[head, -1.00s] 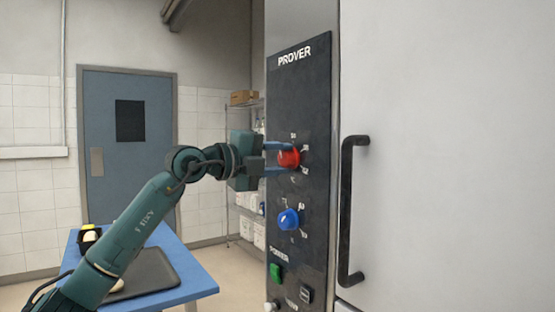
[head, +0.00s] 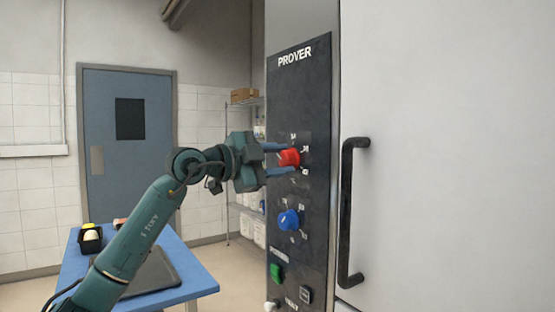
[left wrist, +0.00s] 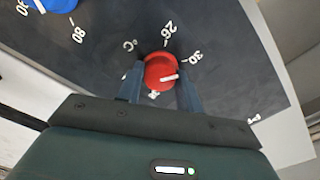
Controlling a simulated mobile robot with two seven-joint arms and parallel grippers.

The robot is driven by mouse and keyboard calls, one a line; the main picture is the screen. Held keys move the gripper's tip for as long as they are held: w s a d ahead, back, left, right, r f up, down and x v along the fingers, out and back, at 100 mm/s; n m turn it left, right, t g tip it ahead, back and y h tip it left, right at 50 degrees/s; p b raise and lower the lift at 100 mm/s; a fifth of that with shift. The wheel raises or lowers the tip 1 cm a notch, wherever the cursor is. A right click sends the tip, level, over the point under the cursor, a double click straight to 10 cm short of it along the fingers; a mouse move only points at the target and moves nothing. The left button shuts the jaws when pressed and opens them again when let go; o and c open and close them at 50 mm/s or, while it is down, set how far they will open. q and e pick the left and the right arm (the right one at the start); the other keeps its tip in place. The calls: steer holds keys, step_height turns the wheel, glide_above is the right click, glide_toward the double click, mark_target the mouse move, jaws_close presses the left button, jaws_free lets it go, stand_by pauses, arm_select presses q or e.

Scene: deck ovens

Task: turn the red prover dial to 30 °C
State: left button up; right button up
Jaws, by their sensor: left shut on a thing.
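The red prover dial (head: 290,158) is on the black control panel, above the blue dial (head: 289,220). My left gripper (head: 280,159) is shut on the red dial, one blue finger on each side of it. In the left wrist view the red dial (left wrist: 160,72) sits between the fingertips (left wrist: 160,80). Its white pointer line points right, a little below the "30" mark (left wrist: 190,57). The "26" mark (left wrist: 168,30) and "°C" also show; the fingers may hide other marks. My right gripper is not in view.
A green power switch (head: 276,273) and a dark switch (head: 305,294) sit low on the panel. The prover door's black handle (head: 347,212) stands out to the right. A blue table (head: 195,283) with a dark tray stands at the lower left.

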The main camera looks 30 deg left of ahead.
arm_select(q)
steer(key=shift+r, duration=0.2)
stand_by(0.3)
steer(key=o, duration=0.6)
steer(key=shift+c, duration=0.2)
steer(key=o, duration=0.4)
steer(key=shift+w+d+f, duration=0.1)
steer(key=shift+w+f, duration=0.05)
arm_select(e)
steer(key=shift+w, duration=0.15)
arm_select(q)
steer(key=shift+s+a+f, duration=0.1)
steer(key=shift+s+a, duration=0.1)
steer(key=shift+s, duration=0.2)
steer(key=shift+b+v, duration=2.7)
steer(key=shift+v, duration=3.5)
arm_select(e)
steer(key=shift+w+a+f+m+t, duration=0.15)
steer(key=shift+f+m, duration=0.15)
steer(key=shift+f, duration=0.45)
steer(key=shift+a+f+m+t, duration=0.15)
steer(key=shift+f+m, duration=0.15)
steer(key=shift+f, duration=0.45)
